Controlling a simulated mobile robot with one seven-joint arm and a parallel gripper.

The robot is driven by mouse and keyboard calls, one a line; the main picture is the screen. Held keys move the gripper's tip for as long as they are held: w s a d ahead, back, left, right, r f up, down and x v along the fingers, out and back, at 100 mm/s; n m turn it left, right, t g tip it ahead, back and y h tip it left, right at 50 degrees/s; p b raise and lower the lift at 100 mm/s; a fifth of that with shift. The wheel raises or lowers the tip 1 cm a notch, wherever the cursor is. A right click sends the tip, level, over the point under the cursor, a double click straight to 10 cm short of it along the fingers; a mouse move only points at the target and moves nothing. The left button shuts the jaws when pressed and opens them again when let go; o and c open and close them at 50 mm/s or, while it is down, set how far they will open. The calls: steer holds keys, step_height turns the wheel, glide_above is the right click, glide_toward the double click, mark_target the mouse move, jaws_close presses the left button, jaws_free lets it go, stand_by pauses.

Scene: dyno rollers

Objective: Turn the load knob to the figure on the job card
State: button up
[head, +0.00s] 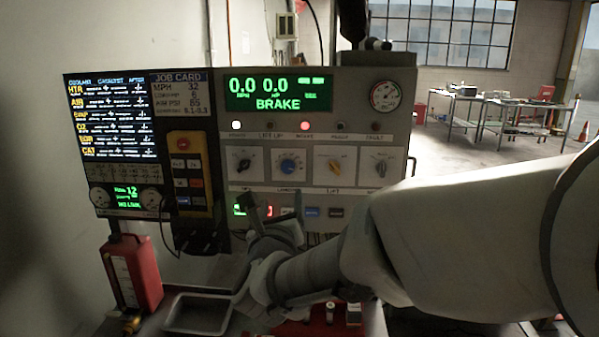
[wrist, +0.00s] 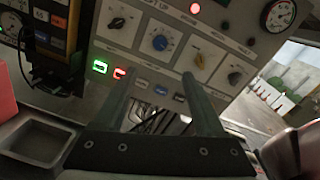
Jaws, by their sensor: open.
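The job card (head: 181,92) in the head view appears to read MPH 32, load HP 6, air PSI 85. The control panel (head: 350,185) carries a row of knobs. The blue knob (head: 289,166) has a round scale; its label is too small to read, so I cannot confirm it is the load knob. It also shows in the wrist view (wrist: 160,42), beyond my fingertips. My gripper (wrist: 156,76) is open and empty, below the knob row and apart from the blue knob. In the head view, my gripper (head: 275,214) is before the lower button row.
A black knob (head: 243,164) is left of the blue one; a yellow knob (head: 335,166) and another dark knob (head: 380,169) are right. The green display (head: 278,94) reads 0.0, 0.0, BRAKE. A grey tray (head: 198,314) and red canister (head: 132,272) stand below left.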

mark_target(288, 169)
steer(key=w, duration=1.7)
steer(key=shift+w+p, duration=0.1)
steer(key=shift+p, duration=0.2)
jaws_close()
